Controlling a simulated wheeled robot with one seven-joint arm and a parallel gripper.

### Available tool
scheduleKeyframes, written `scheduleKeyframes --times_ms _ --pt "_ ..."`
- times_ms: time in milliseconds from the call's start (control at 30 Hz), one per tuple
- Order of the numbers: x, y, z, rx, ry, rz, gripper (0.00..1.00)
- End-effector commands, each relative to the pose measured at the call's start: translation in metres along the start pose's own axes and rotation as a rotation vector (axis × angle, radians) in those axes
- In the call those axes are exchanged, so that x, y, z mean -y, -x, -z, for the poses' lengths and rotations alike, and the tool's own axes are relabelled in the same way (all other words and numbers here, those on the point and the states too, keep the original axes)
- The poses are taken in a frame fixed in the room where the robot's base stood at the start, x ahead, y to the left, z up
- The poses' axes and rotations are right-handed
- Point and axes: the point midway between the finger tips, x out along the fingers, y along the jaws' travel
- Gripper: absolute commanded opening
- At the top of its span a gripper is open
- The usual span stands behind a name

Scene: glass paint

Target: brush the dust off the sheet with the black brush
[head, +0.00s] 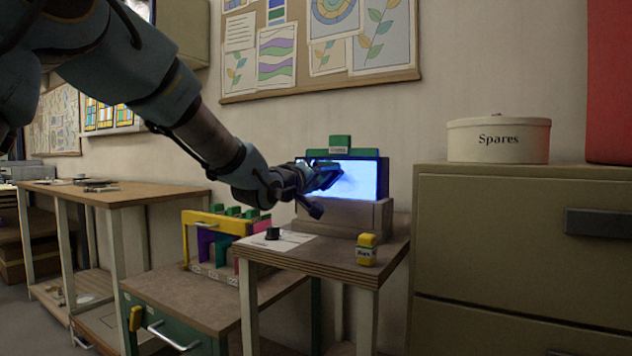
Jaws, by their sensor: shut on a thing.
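A brightly lit bluish-white sheet (357,180) stands upright in a dark frame on a grey-brown base at the back of the small wooden table. My gripper (325,178) is in front of its left part. It is shut on a dark thing, which looks like the black brush (331,174). The brush is small and dark here and blends with the fingers. I cannot tell whether its bristles touch the sheet. Dust on the sheet cannot be made out in the glare.
A small black object (272,234) rests on white paper (285,241) at the table's left. A yellow labelled block (366,250) stands near its right edge. A yellow rack (215,222) with coloured pieces is left; a cabinet (510,230) with a Spares box (498,139) is right.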

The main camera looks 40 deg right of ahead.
Motion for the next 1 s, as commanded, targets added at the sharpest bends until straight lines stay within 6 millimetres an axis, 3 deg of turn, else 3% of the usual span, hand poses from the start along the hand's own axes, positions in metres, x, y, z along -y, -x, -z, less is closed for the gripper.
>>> scheduleKeyframes --times_ms 1000 --pt "-0.046 -0.002 -0.047 0.002 0.000 -0.004 0.15"
